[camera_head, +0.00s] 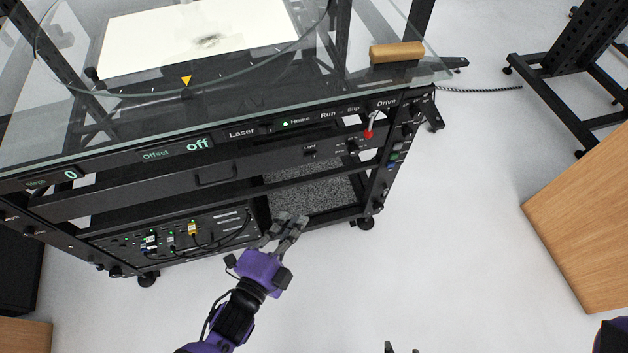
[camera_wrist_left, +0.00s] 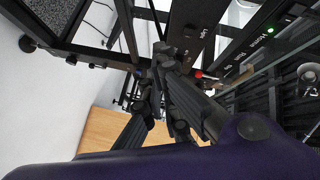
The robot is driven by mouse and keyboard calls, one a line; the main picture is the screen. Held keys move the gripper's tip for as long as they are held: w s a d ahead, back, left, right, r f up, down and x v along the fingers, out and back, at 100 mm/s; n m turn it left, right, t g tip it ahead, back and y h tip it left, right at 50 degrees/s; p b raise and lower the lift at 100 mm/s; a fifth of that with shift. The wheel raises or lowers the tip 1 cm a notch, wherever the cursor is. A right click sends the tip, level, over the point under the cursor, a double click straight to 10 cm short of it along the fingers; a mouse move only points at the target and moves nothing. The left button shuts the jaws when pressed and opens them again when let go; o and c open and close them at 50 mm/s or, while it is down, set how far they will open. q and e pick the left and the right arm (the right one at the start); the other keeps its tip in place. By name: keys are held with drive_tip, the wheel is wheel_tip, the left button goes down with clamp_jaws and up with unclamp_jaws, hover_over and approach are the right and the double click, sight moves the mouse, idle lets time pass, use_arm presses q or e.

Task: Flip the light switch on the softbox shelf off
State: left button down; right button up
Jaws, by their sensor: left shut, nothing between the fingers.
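The light switch (camera_head: 310,155) is a small dark switch under the label "Light" on the black shelf front (camera_head: 240,167) of the turntable rack. In the left wrist view the switch (camera_wrist_left: 190,31) shows close beyond the fingertips. I cannot tell its position. My left gripper (camera_head: 291,221) is shut and empty, in front of the rack and lower in the head view than the switch. Its dark fingers (camera_wrist_left: 163,52) point toward the panel in the wrist view, apart from the switch as far as I can see. Only small dark tips of my right gripper (camera_head: 401,349) show at the bottom edge.
Above the shelf is a panel with Laser, Home, Run, Slip and Drive labels and a red-tipped lever (camera_head: 369,132). A glass top (camera_head: 250,90) overhangs the rack. A wooden block (camera_head: 397,52) lies on it.

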sight(310, 156)
use_arm(q)
drive_tip(key=r+m, duration=0.1)
drive_tip(key=d+m+h, duration=0.1)
drive_tip(key=m, duration=0.1)
drive_tip(key=s+r+m, duration=0.1)
drive_tip(key=m, duration=0.1)
drive_tip(key=shift+d+r+t+h, duration=0.25)
drive_tip(key=shift+r+t+h, duration=0.05)
drive_tip(key=shift+h, duration=0.1)
use_arm(e)
drive_tip(key=shift+r, duration=0.5)
use_arm(q)
drive_tip(key=w+a+x, duration=0.1)
drive_tip(key=a+x, duration=0.1)
drive_tip(key=x, duration=1)
drive_tip(key=shift+w, duration=0.55)
use_arm(e)
drive_tip(key=shift+w, duration=0.15)
use_arm(q)
drive_tip(key=shift+a, duration=0.15)
